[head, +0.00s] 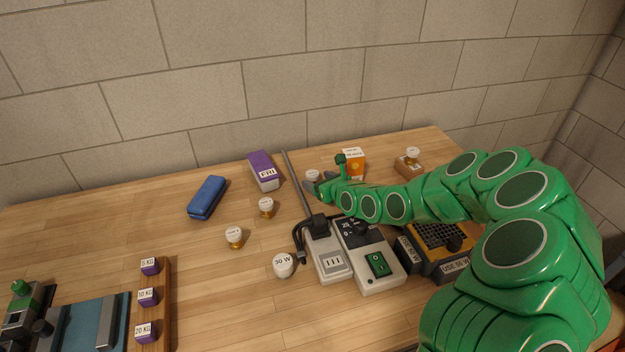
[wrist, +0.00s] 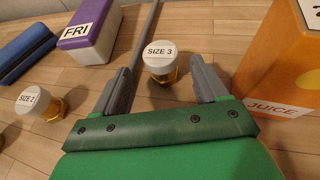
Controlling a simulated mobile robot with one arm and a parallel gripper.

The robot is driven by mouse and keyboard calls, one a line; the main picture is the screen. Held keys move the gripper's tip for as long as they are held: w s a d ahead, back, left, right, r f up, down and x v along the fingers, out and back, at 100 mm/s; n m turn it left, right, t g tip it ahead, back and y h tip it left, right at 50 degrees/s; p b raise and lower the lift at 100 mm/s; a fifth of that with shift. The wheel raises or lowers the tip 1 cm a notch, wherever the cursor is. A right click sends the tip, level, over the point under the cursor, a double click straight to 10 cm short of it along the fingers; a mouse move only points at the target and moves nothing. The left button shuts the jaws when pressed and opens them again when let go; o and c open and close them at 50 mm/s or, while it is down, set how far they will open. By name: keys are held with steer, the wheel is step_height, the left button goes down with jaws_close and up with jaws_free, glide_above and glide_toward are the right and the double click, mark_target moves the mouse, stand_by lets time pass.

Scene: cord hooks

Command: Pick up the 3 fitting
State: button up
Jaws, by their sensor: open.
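The size 3 fitting is a brass piece with a white cap reading "SIZE 3" (wrist: 160,58). It stands upright on the wooden table, and in the head view its white cap (head: 312,174) shows just beyond my gripper (head: 318,186). In the wrist view my gripper (wrist: 161,82) is open and empty. Its two grey fingers lie either side of the fitting's line, with the fitting at the gap between the tips. I cannot tell whether either finger touches it.
An orange juice carton (wrist: 280,65) stands close to the right finger. A grey rod (wrist: 138,45) lies close on the left. The size 2 fitting (wrist: 40,103), a purple FRI box (head: 264,172) and a blue case (head: 207,197) are farther left. A power strip (head: 329,255) lies nearer.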

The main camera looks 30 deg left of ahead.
mark_target(309, 174)
steer(key=shift+x, duration=0.75)
steer(key=shift+w+a+f, duration=0.15)
steer(key=shift+w+a, duration=0.6)
steer(key=shift+a, duration=0.3)
steer(key=shift+x, duration=1.15)
steer(key=c, duration=1.1)
